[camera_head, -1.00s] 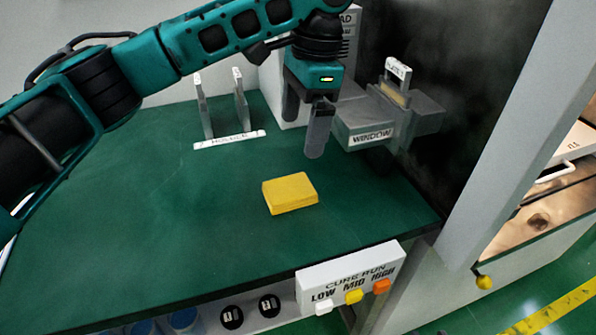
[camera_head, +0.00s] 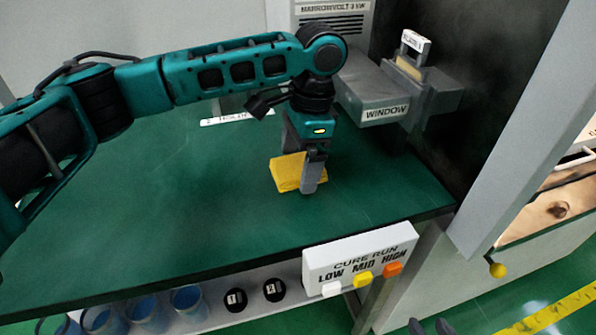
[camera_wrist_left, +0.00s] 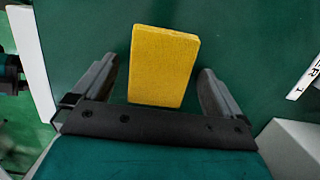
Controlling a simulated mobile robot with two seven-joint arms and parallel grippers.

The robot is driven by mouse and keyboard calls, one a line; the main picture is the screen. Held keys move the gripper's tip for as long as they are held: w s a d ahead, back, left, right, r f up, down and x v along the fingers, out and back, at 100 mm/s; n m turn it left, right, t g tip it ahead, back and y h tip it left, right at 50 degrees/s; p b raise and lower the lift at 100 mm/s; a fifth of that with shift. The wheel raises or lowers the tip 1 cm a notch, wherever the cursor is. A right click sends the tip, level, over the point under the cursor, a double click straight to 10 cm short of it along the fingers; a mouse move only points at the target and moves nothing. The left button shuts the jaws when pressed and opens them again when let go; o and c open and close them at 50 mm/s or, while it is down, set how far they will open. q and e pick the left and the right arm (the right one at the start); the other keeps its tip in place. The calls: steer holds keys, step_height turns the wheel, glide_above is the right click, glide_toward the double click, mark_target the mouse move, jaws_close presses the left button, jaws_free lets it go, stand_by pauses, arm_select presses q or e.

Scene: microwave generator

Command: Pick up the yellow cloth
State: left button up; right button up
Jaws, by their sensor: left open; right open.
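The yellow cloth (camera_head: 286,172) is a flat folded block on the green table. My left gripper (camera_head: 311,188) is open and points down at the cloth, hiding its right part in the head view. In the left wrist view the cloth (camera_wrist_left: 162,62) lies between the two spread fingers of the left gripper (camera_wrist_left: 158,72), with green gaps on both sides. I see no finger touching it. My right gripper (camera_head: 430,326) shows only its dark, parted fingertips at the bottom edge of the head view, apart from the cloth.
The green table (camera_head: 150,210) is clear around the cloth. A grey block labelled WINDOW (camera_head: 385,112) stands behind to the right. The CURE RUN panel (camera_head: 360,262) is at the front edge. Blue cups (camera_head: 145,312) stand on the shelf below.

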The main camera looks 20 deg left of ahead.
mark_target(299, 165)
arm_select(q)
steer(key=shift+c, duration=0.9)
steer(key=c, duration=0.9)
steer(key=shift+o, duration=0.2)
arm_select(e)
steer(key=shift+s+f, duration=0.15)
arm_select(q)
step_height(299, 165, up, 20)
steer(key=p, duration=0.5)
steer(key=shift+p, duration=0.3)
arm_select(e)
steer(key=d+r, duration=0.1)
steer(key=s+d+r+h, duration=0.1)
steer(key=shift+d, duration=0.3)
